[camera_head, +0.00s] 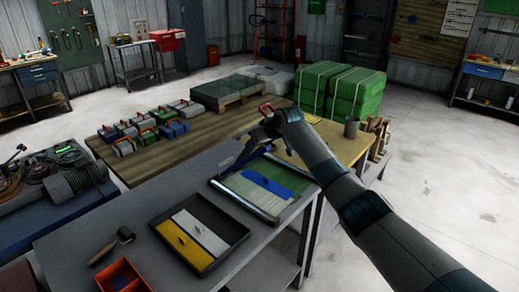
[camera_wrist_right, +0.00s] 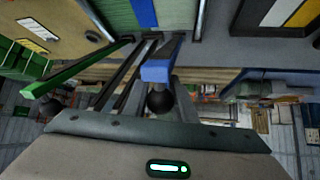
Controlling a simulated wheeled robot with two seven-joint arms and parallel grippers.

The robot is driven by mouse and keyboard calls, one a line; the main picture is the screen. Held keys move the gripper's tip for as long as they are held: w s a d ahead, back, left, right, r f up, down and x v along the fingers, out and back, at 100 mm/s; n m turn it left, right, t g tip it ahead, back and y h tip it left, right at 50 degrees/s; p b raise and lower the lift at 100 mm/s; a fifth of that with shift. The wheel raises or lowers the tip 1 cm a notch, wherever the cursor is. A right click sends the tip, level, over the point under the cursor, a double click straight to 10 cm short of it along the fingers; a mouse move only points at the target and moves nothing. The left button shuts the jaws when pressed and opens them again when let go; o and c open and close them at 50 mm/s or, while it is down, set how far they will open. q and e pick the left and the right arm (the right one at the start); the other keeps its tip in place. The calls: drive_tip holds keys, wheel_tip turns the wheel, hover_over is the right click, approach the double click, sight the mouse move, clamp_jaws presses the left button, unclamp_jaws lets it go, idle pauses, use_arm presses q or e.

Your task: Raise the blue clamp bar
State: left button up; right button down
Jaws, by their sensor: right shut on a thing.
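My right gripper (camera_head: 264,138) reaches in from the right over the far edge of the framed board (camera_head: 228,186). It is shut on the blue clamp bar (camera_head: 243,156), whose dark blue length shows tilted beside the fingers. In the right wrist view the blue clamp bar (camera_wrist_right: 158,73) shows between the fingers, with a black ball knob below its end. A green bar (camera_wrist_right: 75,70) runs out to the left there. The framed board carries green sheet with a bright blue strip (camera_head: 268,184). My left gripper is not in view.
A dark tray (camera_head: 235,229) with yellow and white plates lies in front of the board. Several toolboxes (camera_head: 144,136) and green bales (camera_head: 342,90) stand behind. Open floor lies to the right.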

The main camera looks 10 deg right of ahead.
drive_tip(key=shift+w+a+r+g+h+p, duration=0.3)
drive_tip(key=shift+w+a+r, duration=0.25)
drive_tip(key=shift+w+r, duration=0.2)
drive_tip(key=c, duration=1.5)
unclamp_jaws()
drive_tip(key=shift+o, duration=0.2)
drive_tip(key=shift+s, duration=0.15)
drive_tip(key=shift+s+d+r, duration=0.15)
drive_tip(key=shift+s+r, duration=0.15)
drive_tip(key=shift+r, duration=0.1)
drive_tip(key=b+v, duration=0.5)
drive_tip(key=v, duration=1.1)
drive_tip(key=shift+b, duration=0.3)
